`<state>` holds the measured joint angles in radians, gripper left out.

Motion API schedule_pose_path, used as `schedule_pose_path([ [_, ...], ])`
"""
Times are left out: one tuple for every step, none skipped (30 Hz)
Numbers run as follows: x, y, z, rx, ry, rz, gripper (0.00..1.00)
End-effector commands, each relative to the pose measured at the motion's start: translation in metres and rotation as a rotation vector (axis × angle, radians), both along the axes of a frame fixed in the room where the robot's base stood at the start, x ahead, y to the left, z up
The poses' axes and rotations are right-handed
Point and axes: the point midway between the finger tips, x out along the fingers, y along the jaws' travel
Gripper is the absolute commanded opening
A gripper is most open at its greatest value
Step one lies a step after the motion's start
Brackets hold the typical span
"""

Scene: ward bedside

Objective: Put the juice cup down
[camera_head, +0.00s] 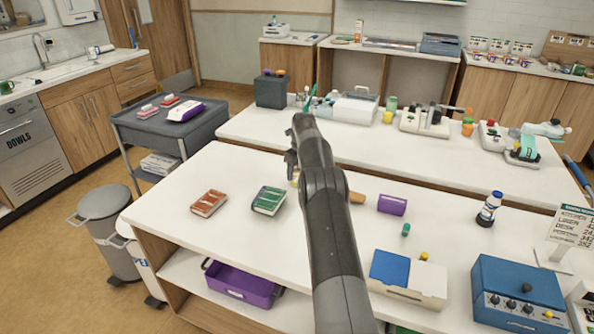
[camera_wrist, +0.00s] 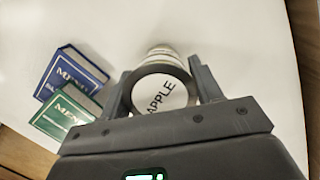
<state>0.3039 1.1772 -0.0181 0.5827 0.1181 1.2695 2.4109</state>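The juice cup (camera_wrist: 161,95) has a round white lid marked APPLE. In the wrist view it sits between the two fingers of my gripper (camera_wrist: 160,70), with a finger close against each side. The gripper looks shut on it. In the head view my arm hides most of the gripper and the cup; a small pale yellow part of the cup (camera_head: 294,180) shows at the arm's left edge, over the white table (camera_head: 180,225). I cannot tell whether the cup's base touches the table.
A purple box (camera_head: 392,204), a blue-and-white box (camera_head: 405,275) and a bottle (camera_head: 489,209) stand to the right.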

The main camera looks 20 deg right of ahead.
Motion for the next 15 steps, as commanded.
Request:
schedule_pose_path([
  [0.0001, 0.0001, 0.0005, 0.0, 0.0, 0.0, 0.63],
  [0.0002, 0.0002, 0.0005, 0.0, 0.0, 0.0, 0.65],
  [0.0002, 0.0002, 0.0005, 0.0, 0.0, 0.0, 0.69],
  [0.0002, 0.0002, 0.0006, 0.0, -0.001, 0.0, 0.71],
  [0.0002, 0.0001, 0.0006, 0.0, -0.001, 0.0, 0.74],
  [0.0002, 0.0001, 0.0006, 0.0, -0.001, 0.0, 0.77],
  [0.0002, 0.0002, 0.0006, 0.0, -0.001, 0.0, 0.79],
  [0.0002, 0.0002, 0.0006, 0.0, -0.001, 0.0, 0.79],
  [0.0002, 0.0002, 0.0006, 0.0, -0.001, 0.0, 0.79],
  [0.0001, 0.0002, 0.0007, 0.0, -0.001, 0.0, 0.79],
  [0.0001, 0.0002, 0.0007, 0.0, -0.001, 0.0, 0.79],
  [0.0001, 0.0002, 0.0007, 0.0, -0.001, 0.0, 0.79],
  [0.0003, 0.0001, 0.0009, 0.0, -0.001, 0.0, 0.79],
  [0.0002, 0.0001, 0.0012, 0.0, -0.001, 0.0, 0.79],
  [0.0004, 0.0001, 0.0028, 0.0, -0.002, 0.0, 0.79],
])
